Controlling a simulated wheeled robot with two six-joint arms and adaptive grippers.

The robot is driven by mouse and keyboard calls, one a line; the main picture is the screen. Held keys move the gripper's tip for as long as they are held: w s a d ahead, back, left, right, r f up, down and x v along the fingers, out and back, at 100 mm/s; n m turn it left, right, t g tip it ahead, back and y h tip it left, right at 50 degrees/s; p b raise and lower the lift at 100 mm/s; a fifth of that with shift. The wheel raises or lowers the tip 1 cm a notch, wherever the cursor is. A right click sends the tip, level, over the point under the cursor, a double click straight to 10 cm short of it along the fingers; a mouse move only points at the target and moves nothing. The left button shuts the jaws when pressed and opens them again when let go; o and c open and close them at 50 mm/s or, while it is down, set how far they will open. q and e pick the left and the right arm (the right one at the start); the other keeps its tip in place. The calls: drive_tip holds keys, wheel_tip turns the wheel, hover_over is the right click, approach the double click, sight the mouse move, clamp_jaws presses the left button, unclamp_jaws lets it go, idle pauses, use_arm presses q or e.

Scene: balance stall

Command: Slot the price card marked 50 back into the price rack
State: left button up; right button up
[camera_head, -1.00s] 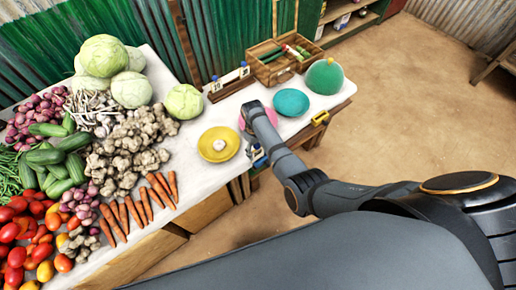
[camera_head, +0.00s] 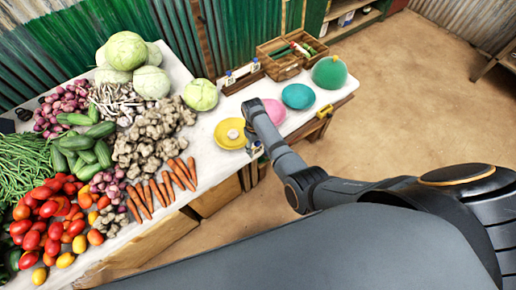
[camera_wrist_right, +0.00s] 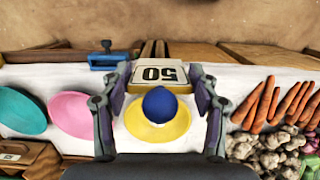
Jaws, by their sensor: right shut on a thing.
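The price card marked 50 (camera_wrist_right: 158,75) is white with black digits and reads upside down in the right wrist view. A round blue part (camera_wrist_right: 160,104) shows just below it there. My right gripper (camera_wrist_right: 160,86) is shut on the card, one finger at each side, above the table's front edge near the yellow dish. In the head view the card (camera_head: 254,150) is small and partly hidden by my right gripper (camera_head: 252,145). The price rack (camera_head: 242,80) is a dark wooden strip at the table's back, with white-and-blue cards standing in it. My left gripper is not in view.
A green dome (camera_head: 329,72) and a divided wooden box (camera_head: 281,68) are further right. Vegetables fill the table's left; carrots (camera_head: 160,190) lie nearest.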

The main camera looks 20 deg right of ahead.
drive_tip(key=shift+r, duration=0.9)
drive_tip(key=shift+f, duration=0.1)
